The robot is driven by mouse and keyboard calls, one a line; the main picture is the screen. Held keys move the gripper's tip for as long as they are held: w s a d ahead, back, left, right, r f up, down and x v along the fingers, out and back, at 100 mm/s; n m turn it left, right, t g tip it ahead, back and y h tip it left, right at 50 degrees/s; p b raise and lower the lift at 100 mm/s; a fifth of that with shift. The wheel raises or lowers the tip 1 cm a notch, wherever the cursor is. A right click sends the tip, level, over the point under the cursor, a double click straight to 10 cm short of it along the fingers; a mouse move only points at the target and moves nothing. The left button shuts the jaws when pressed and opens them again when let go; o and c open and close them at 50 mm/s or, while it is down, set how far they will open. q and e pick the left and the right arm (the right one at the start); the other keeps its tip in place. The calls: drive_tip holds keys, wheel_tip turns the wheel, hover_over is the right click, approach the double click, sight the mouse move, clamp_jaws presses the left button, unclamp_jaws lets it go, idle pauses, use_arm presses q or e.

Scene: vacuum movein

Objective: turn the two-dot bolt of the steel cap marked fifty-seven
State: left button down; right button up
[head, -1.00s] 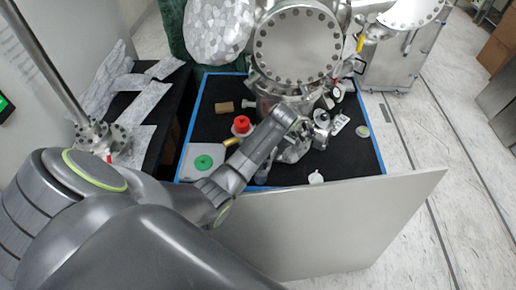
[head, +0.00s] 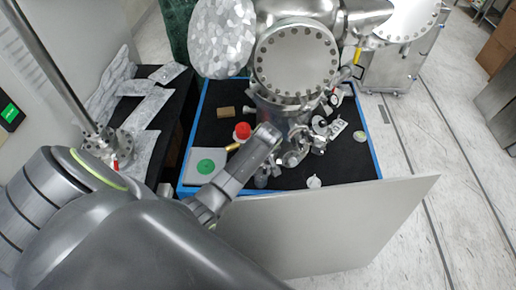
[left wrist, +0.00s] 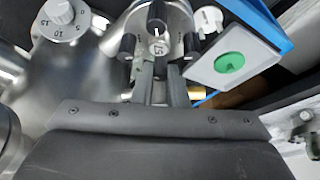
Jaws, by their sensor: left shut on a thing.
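In the left wrist view a round steel cap (left wrist: 174,18) carries several dark bolts around its edge and a small round label (left wrist: 159,48). The label is upside down and seems to read 57. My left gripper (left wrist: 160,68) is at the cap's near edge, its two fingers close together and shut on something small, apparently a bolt. The fingers hide it, so its dots cannot be read. In the head view my left wrist (head: 262,139) is in front of the steel chamber (head: 297,60), and the fingertips are hard to make out. My right gripper is out of view.
A white plate with a green disc (left wrist: 229,62) lies right of the cap; it also shows in the head view (head: 206,167). A red part (head: 242,130) sits behind it. A numbered white dial (left wrist: 62,20) is at upper left. A grey panel (head: 330,225) stands in front.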

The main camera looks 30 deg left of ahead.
use_arm(q)
drive_tip(key=m, duration=0.2)
drive_tip(key=m+t+h, duration=0.1)
drive_tip(key=m, duration=0.1)
drive_tip(key=shift+s+a+m, duration=0.1)
drive_tip(key=shift+a+m, duration=0.05)
drive_tip(key=shift+m, duration=0.15)
drive_tip(key=shift+m+t+h, duration=0.4)
drive_tip(key=shift+m+h, duration=0.8)
drive_tip(key=shift+m, duration=1.3)
drive_tip(key=c, duration=1.4)
unclamp_jaws()
drive_tip(key=shift+c, duration=0.2)
